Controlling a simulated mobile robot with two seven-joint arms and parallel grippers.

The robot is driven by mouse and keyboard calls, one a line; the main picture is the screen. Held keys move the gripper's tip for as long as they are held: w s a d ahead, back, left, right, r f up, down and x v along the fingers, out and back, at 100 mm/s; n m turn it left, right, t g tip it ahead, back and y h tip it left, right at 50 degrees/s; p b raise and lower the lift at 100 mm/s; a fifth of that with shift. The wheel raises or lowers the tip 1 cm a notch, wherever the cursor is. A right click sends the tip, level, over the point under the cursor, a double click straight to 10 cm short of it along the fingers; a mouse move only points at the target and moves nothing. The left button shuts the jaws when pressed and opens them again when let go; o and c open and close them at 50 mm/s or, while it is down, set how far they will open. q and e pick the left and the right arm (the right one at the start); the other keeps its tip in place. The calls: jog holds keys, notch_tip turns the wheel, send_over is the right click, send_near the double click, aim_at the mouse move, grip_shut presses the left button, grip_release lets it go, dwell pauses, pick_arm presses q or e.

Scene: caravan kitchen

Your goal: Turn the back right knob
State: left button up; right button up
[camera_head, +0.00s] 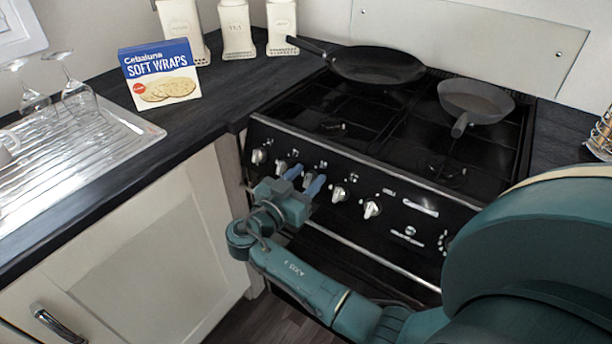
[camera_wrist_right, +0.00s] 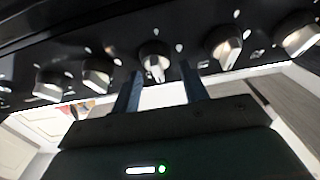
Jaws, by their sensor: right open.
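A row of silver knobs runs along the black front panel of the cooker (camera_head: 400,215). In the head view the end knobs of this row are at the left (camera_head: 258,156) and at the right (camera_head: 372,209). Which one is the back right knob cannot be read from the markings. My right gripper (camera_head: 304,178) is open at the panel, its blue fingers on either side of the middle knob (camera_wrist_right: 155,62). In the right wrist view that knob sits just beyond and between the fingertips (camera_wrist_right: 162,80); contact cannot be told. My left gripper is not in view.
A black frying pan (camera_head: 375,65) and a smaller grey pan (camera_head: 478,100) sit on the hob. A soft wraps box (camera_head: 160,75), canisters (camera_head: 237,30) and glasses (camera_head: 75,95) stand to the left. An oven rail (camera_head: 375,258) runs below the knobs.

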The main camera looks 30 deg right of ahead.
jog(key=shift+c, duration=0.5)
grip_shut()
jog(key=shift+f, duration=0.1)
